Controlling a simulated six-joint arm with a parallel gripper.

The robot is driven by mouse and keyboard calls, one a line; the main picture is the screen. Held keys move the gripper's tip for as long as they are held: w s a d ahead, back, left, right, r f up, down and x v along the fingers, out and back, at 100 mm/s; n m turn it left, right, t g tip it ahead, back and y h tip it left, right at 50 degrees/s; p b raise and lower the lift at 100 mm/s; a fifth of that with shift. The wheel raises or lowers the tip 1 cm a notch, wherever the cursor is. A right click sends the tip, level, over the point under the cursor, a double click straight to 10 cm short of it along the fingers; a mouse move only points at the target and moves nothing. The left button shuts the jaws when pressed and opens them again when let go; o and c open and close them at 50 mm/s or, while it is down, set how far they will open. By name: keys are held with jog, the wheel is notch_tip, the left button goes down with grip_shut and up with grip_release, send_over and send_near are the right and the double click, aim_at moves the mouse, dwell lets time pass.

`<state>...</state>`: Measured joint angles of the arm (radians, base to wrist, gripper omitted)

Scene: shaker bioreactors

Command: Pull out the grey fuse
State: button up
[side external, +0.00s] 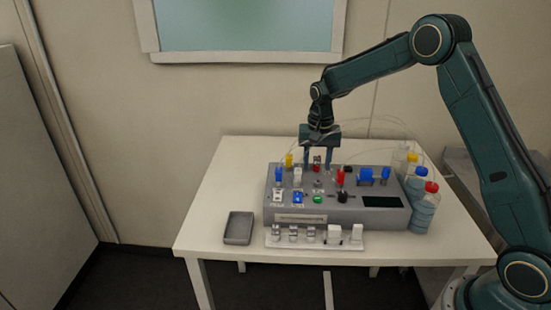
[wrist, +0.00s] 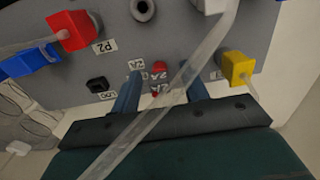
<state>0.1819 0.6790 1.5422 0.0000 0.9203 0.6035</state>
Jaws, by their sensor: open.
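My gripper (side external: 318,166) points down over the back part of the grey control box (side external: 340,216), fingers apart. In the wrist view the two blue fingers of my gripper (wrist: 162,88) stand either side of a small group of red parts (wrist: 159,68) and white labels, some reading 2A. Nothing is seen held. I cannot clearly make out a grey fuse there; a clear tube (wrist: 165,105) crosses in front and hides part of the area between the fingers. In the side view this spot is too small to tell.
A grey tray (side external: 239,229) lies on the white table (side external: 215,190), left of the box. A white strip with several parts (side external: 315,242) lies along its front. Bottles (side external: 424,212) stand at its right. Coloured connectors and thin tubes rise around my gripper. The table's left side is clear.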

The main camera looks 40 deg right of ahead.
aim_at(317, 158)
jog(key=c, duration=0.9)
jog(key=o, duration=0.9)
jog(key=shift+r, duration=0.2)
notch_tip(317, 158, up, 14)
jog(key=shift+f, duration=0.25)
